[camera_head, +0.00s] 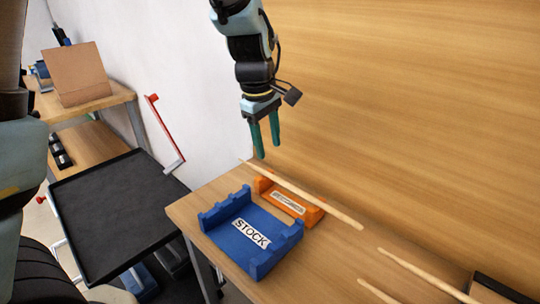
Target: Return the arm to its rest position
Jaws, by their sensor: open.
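My gripper (267,149) hangs from my arm at the upper middle of the head view, with two green fingers pointing down. The fingers are apart with nothing between them. It is above the wooden table (185,212), near the wooden wall panel. A long wooden rod (325,207) lies across the orange holder (283,200), below the fingertips and apart from them. The label on the orange holder is too small to read. In front of it sits a blue holder (228,236) marked STOCK, with no rod in it.
More wooden rods (425,276) lie at the table's right. A dark box edge (500,288) shows at lower right. A black-topped cart (120,205) stands left of the table. A bench with a cardboard box (77,73) is behind. The wall panel (420,110) bounds the table's back.

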